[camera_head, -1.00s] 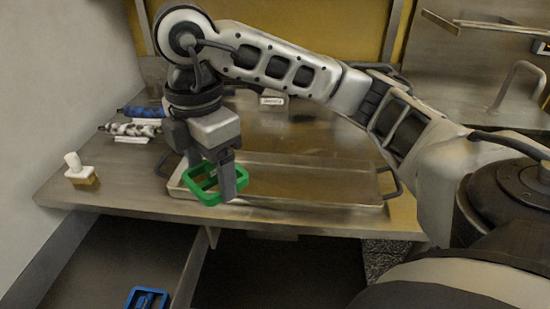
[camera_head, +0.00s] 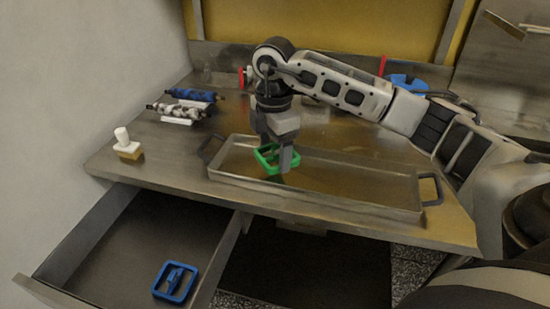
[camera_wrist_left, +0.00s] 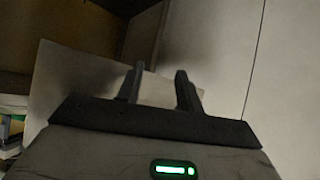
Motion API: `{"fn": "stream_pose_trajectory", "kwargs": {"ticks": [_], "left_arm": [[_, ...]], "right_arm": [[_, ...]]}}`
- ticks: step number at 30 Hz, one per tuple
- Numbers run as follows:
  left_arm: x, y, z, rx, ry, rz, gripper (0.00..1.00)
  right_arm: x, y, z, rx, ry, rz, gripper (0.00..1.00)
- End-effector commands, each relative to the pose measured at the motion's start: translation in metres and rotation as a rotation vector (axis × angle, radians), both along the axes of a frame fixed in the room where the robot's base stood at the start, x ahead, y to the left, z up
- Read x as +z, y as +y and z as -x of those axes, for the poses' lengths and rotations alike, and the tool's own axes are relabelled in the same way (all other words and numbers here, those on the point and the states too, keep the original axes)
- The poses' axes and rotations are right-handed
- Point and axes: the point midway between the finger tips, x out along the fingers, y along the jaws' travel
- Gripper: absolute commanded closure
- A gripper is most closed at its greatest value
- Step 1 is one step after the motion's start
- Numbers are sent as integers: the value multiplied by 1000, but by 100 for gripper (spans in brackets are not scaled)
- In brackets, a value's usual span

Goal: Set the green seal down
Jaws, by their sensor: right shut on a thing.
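The green seal (camera_head: 263,160) is a square open frame with a crossbar. My right gripper (camera_head: 277,156) is shut on it and points down, over the left part of the metal tray (camera_head: 340,197) on the steel counter. Whether the seal touches the tray cannot be told. My left gripper (camera_wrist_left: 160,88) shows in the left wrist view with its two fingers apart and nothing between them. It is not in the head view.
A blue frame (camera_head: 176,282) like the green one lies in the open drawer (camera_head: 120,245) below the counter. A white-handled brush (camera_head: 127,147) and two rollers (camera_head: 172,112) are at the left. A blue object (camera_head: 408,82) and a red one (camera_head: 383,66) are behind my arm.

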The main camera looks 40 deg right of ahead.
Motion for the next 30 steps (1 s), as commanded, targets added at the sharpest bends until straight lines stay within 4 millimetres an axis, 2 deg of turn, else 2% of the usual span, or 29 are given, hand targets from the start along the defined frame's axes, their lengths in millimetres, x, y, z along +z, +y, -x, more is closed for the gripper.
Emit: {"fn": "stream_pose_trajectory", "kwargs": {"ticks": [7,20,21,22,23,30], "left_arm": [[3,1,1,5,5,-1,64],[0,0,1,10,4,3,64],[1,0,1,10,6,2,64],[1,0,1,10,7,2,64],[1,0,1,10,8,2,64],[1,1,1,8,7,1,64]], "right_arm": [[-32,-4,-2,0,3,2,51],[-41,-3,-2,-1,1,1,51],[-39,-3,-2,-1,0,1,18],[-39,-3,-2,-1,0,1,10],[-39,-3,-2,-1,0,1,7],[-38,-3,-2,-1,1,1,7]]}}
